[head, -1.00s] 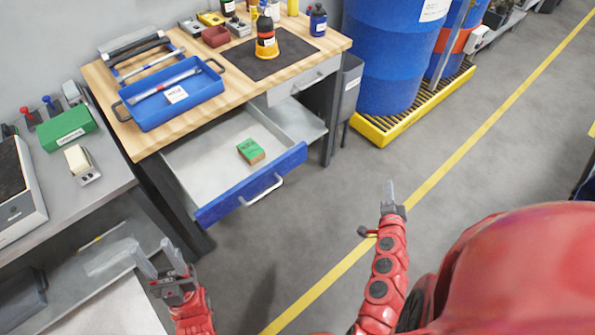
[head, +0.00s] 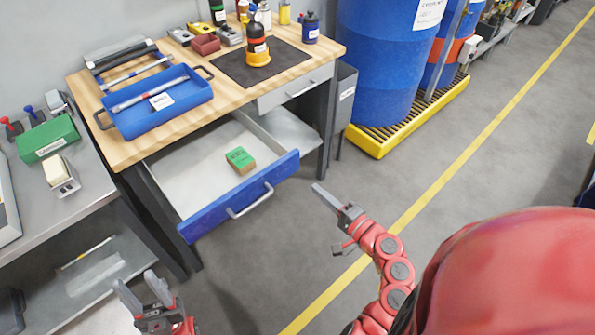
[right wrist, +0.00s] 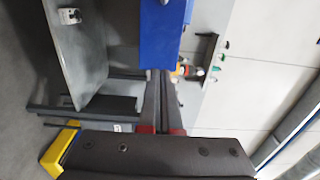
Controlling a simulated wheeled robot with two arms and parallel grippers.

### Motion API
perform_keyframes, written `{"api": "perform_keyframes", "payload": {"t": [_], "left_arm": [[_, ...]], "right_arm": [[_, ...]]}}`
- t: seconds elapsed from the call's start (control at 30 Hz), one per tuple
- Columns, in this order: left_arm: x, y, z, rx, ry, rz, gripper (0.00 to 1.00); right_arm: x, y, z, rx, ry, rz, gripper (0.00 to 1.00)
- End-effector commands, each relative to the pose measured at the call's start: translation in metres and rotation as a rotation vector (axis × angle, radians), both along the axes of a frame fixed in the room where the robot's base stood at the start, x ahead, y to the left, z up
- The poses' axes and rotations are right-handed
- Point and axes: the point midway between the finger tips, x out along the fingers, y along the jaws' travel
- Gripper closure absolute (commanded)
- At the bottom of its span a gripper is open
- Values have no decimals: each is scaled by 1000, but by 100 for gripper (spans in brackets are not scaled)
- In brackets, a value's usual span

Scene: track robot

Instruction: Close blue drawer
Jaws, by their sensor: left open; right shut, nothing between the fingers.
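The blue-fronted drawer (head: 222,204) is pulled out from under the wooden workbench, with its light handle (head: 250,202) facing me. My left gripper (head: 139,282) is open and empty at the lower left, below the drawer.
The wooden bench top (head: 125,148) carries a blue tray (head: 150,115), bottles and small items. A shut grey drawer (head: 290,90) is at right under the bench. A grey side table (head: 88,180) stands left. Blue barrels stand on a yellow pallet (head: 410,122). The floor at right is clear.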

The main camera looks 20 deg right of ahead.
Motion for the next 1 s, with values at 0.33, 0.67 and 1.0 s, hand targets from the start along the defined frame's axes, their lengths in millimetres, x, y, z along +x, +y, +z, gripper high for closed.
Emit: {"api": "perform_keyframes", "payload": {"t": [0.33,0.67,1.0], "left_arm": [[0,0,17,0,0,0,52],[0,0,20,0,0,0,52],[0,0,19,0,0,0,52]], "right_arm": [[65,25,2,-1,1,4,100],[85,31,0,-3,1,0,100],[86,31,-1,-2,2,-1,100]]}}
